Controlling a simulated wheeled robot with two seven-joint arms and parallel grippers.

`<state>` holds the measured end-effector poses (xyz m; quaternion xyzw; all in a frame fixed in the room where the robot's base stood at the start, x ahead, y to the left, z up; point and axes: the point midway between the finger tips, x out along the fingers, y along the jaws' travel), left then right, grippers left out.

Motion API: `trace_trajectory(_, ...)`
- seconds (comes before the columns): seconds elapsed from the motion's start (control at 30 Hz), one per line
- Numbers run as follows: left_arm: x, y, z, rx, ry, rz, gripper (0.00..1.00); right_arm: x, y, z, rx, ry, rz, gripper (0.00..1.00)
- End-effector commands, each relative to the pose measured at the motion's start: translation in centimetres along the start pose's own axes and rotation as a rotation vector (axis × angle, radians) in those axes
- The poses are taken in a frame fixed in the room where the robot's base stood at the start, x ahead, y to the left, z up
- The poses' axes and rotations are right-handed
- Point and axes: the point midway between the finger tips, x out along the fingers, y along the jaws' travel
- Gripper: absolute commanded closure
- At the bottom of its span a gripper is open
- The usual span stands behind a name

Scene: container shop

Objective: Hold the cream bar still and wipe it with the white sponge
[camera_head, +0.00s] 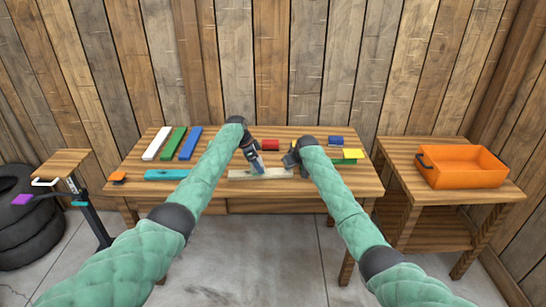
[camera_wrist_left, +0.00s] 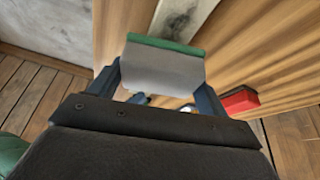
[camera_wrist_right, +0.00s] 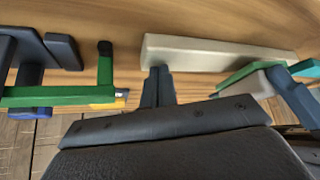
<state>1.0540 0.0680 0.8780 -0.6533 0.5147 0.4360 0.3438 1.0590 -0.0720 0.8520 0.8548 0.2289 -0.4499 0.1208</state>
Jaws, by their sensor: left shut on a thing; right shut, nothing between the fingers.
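The cream bar (camera_head: 240,174) lies flat near the front edge of the wooden table. My left gripper (camera_head: 257,164) is over the middle of the bar. It is shut on the white sponge (camera_wrist_left: 165,66), which has a green face and shows between the fingers in the left wrist view. The bar (camera_wrist_left: 187,15) runs just past the sponge there; I cannot tell whether they touch. My right gripper (camera_wrist_right: 158,80) is shut and empty. Its fingertips are at the edge of the bar (camera_wrist_right: 215,55), near its right end in the head view; contact is unclear.
White (camera_head: 157,143), green (camera_head: 174,143) and blue (camera_head: 190,143) bars lie at the back left. A teal bar (camera_head: 166,174) lies left of the cream bar. A red block (camera_head: 270,145) is behind, and a yellow piece (camera_head: 353,154) is at right. An orange crate (camera_head: 462,167) stands on the side table.

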Motion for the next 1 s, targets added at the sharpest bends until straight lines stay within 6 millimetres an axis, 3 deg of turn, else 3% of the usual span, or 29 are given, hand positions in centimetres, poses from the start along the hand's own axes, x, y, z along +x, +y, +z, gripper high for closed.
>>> trace_trajectory(0.03, 0.1, 0.0, 0.1, 0.0, 0.0, 0.0, 0.41, 0.5, -0.1, 0.7, 0.001, -0.011, -0.003, 1.0)
trace_trajectory(1.0, 1.6, 0.0, 0.7, 0.0, 0.0, 0.0, 0.41, 0.6, -0.1, 0.7, 0.002, -0.011, -0.003, 1.0)
